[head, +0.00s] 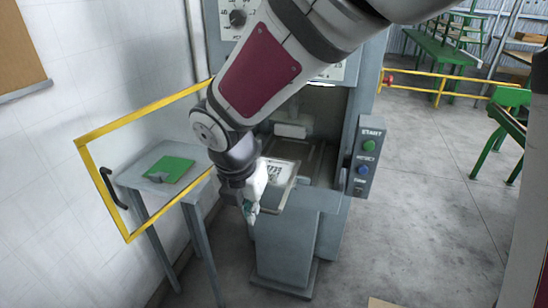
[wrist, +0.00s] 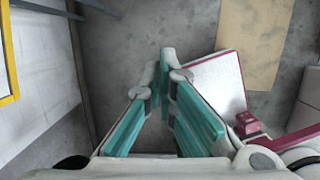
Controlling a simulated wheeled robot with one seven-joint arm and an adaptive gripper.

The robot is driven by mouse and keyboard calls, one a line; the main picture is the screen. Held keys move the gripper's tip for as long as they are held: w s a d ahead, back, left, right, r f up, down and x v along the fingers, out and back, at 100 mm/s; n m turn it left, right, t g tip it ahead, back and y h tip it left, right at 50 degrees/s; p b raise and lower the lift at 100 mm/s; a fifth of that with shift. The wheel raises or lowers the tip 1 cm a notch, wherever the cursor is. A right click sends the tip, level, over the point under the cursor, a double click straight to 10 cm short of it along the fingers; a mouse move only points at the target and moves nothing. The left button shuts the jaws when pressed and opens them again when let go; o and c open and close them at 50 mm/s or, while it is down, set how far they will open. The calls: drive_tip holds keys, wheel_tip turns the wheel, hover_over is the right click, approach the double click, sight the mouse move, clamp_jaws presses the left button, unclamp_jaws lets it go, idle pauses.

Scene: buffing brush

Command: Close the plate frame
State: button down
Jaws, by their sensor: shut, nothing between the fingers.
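My gripper (head: 250,208) hangs in front of the machine, pointing down, at the left front of its work opening. In the wrist view its teal fingers (wrist: 168,75) come together at the tips with nothing between them. The plate frame (head: 291,186) is a thin metal frame by a pale printed plate (head: 277,171) in the machine's opening, just right of my gripper. My arm and gripper hide its left part, and I cannot tell its exact angle. The wrist view does not show the plate frame.
The yellow-edged clear door (head: 104,201) with a black handle stands open at left. Behind it is a small table (head: 133,177) with a green pad (head: 168,169). The button box (head: 365,160) is right of the opening.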

drive_tip(key=w+d+f+p, duration=0.1)
drive_tip(key=w+d+f, duration=0.1)
drive_tip(key=w+f, duration=0.4)
wheel_tip(320, 180, down, 3)
drive_tip(key=shift+f, duration=0.1)
drive_tip(key=shift+d, duration=0.1)
idle(0.4)
drive_tip(key=w+d+b, duration=0.3)
drive_tip(key=w, duration=0.5)
drive_tip(key=shift+w, duration=0.15)
